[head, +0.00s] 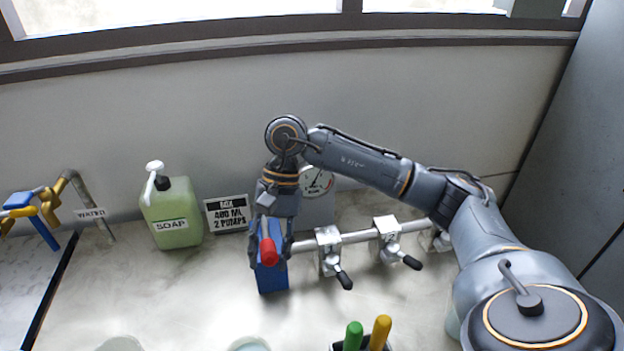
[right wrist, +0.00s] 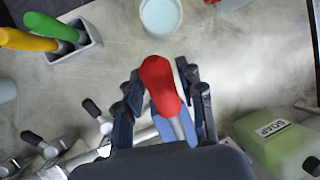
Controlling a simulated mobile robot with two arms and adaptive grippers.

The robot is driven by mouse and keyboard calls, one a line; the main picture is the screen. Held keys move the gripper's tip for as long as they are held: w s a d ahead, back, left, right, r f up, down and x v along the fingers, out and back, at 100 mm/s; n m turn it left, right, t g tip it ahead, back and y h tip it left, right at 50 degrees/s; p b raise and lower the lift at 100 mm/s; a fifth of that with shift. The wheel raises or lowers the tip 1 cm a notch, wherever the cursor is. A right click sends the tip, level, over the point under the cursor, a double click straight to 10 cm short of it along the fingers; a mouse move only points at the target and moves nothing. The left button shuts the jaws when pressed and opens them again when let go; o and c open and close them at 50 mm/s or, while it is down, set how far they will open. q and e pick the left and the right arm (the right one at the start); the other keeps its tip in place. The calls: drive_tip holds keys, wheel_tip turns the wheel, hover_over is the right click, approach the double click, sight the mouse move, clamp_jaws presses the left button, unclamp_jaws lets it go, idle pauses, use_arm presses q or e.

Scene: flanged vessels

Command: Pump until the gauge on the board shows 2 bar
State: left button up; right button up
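The blue pump body (head: 271,277) stands on the counter below my right gripper, with a red-ended handle (head: 267,245) above it. My right gripper (head: 270,252) points down over the pump, its fingers apart on either side of the handle. In the right wrist view, the red handle end (right wrist: 161,85) shows between the spread fingers (right wrist: 160,100), and no firm grip on it shows. The white gauge (head: 318,181) is on a grey board (head: 316,212) behind my right arm, which hides part of it. Its needle leans up and right; its figures are too small to read. My left gripper is not in view.
A metal pipe (head: 357,237) with black-handled valves (head: 388,241) runs right from the pump. A green soap bottle (head: 172,215) and a sign (head: 227,214) stand left. A holder with green and yellow handles (right wrist: 62,45) is near the front.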

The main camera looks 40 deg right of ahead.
clamp_jaws()
idle(1.1)
